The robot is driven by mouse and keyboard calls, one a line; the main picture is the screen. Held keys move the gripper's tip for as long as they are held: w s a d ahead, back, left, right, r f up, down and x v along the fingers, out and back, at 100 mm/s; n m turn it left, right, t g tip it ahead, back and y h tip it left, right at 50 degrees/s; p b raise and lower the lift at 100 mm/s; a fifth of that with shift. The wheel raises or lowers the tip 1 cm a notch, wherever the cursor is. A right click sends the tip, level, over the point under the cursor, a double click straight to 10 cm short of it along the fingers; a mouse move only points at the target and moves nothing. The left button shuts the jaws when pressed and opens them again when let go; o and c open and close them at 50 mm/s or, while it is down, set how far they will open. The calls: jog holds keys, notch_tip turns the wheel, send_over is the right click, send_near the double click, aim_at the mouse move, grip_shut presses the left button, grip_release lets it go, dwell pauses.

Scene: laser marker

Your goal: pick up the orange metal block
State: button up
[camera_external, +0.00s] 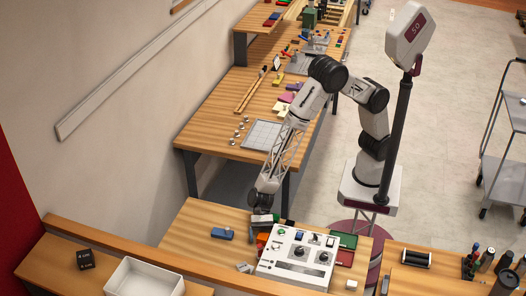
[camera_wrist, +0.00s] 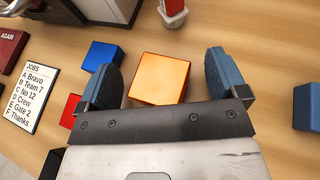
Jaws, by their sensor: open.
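The orange metal block (camera_wrist: 160,78) lies on the wooden table in the middle of the wrist view. My gripper (camera_wrist: 163,68) is open, with one blue-padded finger to the left of the block and one to the right. Gaps show between the block and both fingers, so it is not gripped. I cannot tell the height of the fingertips over the table. In the external view my gripper (camera_external: 262,218) is low over the front table, beside the white control box. The orange block (camera_external: 262,239) shows there only as a small patch, partly hidden.
A blue block (camera_wrist: 102,56) and a red block (camera_wrist: 70,111) lie close to the left finger. A jobs card (camera_wrist: 32,98) is farther left. A dark blue block (camera_wrist: 307,107) lies at the right edge.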

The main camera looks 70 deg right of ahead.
aim_at(263, 236)
jog(key=shift+c, duration=0.4)
jog(key=c, duration=1)
jog(key=shift+r, duration=0.15)
jog(key=shift+r, duration=0.8)
notch_tip(263, 236, up, 2)
jog(key=s+d, duration=0.2)
jog(key=d, duration=0.2)
jog(key=s+d, duration=0.3)
jog(key=d, duration=0.2)
jog(key=s+d+r, duration=0.1)
jog(key=s+d, duration=0.2)
jog(key=d, duration=0.1)
jog(key=shift+d+r, duration=0.1)
jog(key=shift+d, duration=0.3)
